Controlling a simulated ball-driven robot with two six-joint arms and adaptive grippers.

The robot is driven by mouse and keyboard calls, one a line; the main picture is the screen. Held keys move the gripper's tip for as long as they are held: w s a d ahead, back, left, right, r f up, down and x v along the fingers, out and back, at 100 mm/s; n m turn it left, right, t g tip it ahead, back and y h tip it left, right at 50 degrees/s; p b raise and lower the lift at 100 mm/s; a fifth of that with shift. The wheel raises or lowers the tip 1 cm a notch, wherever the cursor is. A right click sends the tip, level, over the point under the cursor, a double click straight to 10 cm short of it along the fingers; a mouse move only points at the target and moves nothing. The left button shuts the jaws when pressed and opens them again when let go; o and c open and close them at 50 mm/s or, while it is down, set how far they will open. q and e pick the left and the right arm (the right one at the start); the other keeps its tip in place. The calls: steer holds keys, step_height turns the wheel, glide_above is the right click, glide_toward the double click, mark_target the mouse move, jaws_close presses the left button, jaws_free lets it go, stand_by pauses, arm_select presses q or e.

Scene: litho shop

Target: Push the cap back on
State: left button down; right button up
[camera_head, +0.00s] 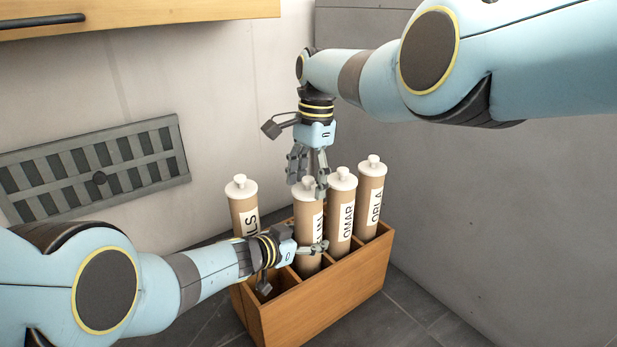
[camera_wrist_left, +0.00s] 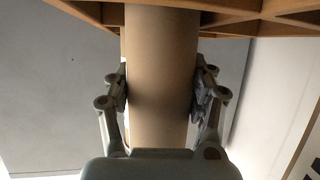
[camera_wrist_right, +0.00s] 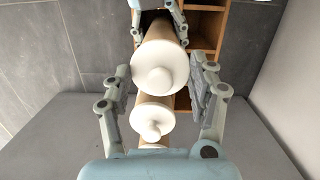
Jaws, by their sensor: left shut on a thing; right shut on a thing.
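A brown cardboard tube (camera_head: 308,230) with a partly hidden label stands in the wooden rack (camera_head: 335,303). My left gripper (camera_head: 314,248) is shut around its body from the left; the left wrist view shows the tube (camera_wrist_left: 160,75) between both fingers. A white cap (camera_wrist_right: 160,66) with a round knob is at the tube's top. My right gripper (camera_head: 308,178) reaches down from above and is shut on this cap, with a finger on either side. The cap (camera_head: 306,190) is partly hidden by the fingers. I cannot tell whether it is fully seated.
Capped tubes labelled OMAR (camera_head: 341,215) and ORLA (camera_head: 370,205) stand close on the right. Another capped tube (camera_head: 241,205) stands on the left, behind my left gripper. The rack's front compartments look empty. A grey vent (camera_head: 98,178) is on the wall; a wooden cupboard (camera_head: 200,10) hangs above.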

steer(key=shift+f, duration=0.15)
steer(key=o, duration=0.9)
step_height(320, 180, up, 12)
steer(key=w+d, duration=0.1)
arm_select(q)
steer(key=shift+c, duration=1.6)
jaws_free()
arm_select(e)
steer(key=shift+f, duration=0.1)
